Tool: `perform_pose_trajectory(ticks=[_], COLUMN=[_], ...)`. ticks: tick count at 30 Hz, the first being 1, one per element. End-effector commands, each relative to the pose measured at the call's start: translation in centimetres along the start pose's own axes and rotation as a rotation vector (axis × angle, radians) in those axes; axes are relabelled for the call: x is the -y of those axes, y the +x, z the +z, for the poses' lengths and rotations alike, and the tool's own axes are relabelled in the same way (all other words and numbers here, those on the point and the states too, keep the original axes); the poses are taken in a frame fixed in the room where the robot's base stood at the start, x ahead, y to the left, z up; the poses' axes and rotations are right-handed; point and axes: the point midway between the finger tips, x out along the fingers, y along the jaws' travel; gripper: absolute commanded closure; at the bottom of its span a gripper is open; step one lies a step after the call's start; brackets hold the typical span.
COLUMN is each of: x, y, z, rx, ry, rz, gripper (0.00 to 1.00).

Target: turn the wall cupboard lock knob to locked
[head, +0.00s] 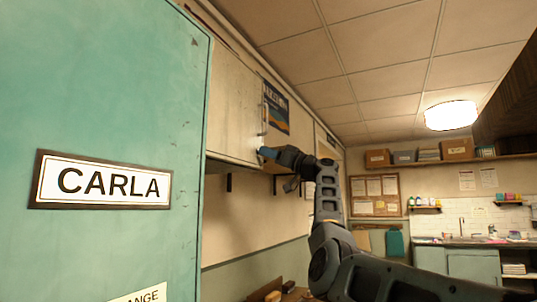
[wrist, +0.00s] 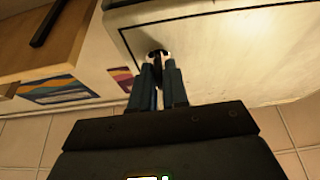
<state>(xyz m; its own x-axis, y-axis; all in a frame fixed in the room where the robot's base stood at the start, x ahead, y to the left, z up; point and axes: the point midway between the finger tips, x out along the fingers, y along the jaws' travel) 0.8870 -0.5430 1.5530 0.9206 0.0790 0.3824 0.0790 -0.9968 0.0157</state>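The pale cream wall cupboard (head: 235,105) hangs high on the left wall, with its door shut. In the wrist view, its door (wrist: 225,50) fills the upper right, and the dark lock knob (wrist: 157,54) sits near the door's edge. My gripper (head: 264,153) is at the cupboard's lower right part. In the wrist view, my gripper's blue fingers (wrist: 159,75) are close together, one on each side of the knob's narrow dark grip, and look shut on it. The fingers hide part of the knob, and I cannot read any lock marking. In the head view the knob is hidden.
A green locker with a CARLA nameplate (head: 104,182) stands close on the left and fills much of the head view. A poster (head: 276,108) is to the right of the cupboard door. A cork board (head: 376,195) and a sink counter (head: 465,243) are far back.

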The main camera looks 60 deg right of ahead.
Motion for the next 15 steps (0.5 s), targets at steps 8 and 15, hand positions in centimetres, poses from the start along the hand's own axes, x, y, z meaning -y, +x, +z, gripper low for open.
perform_pose_trajectory(ticks=[8,15], x=[-0.03,-0.06], y=[-0.01,-0.35], z=[-0.05,0.04], rx=[0.0,-0.001], ry=[0.0,0.0], rz=[0.001,0.002], gripper=[0.65,0.65])
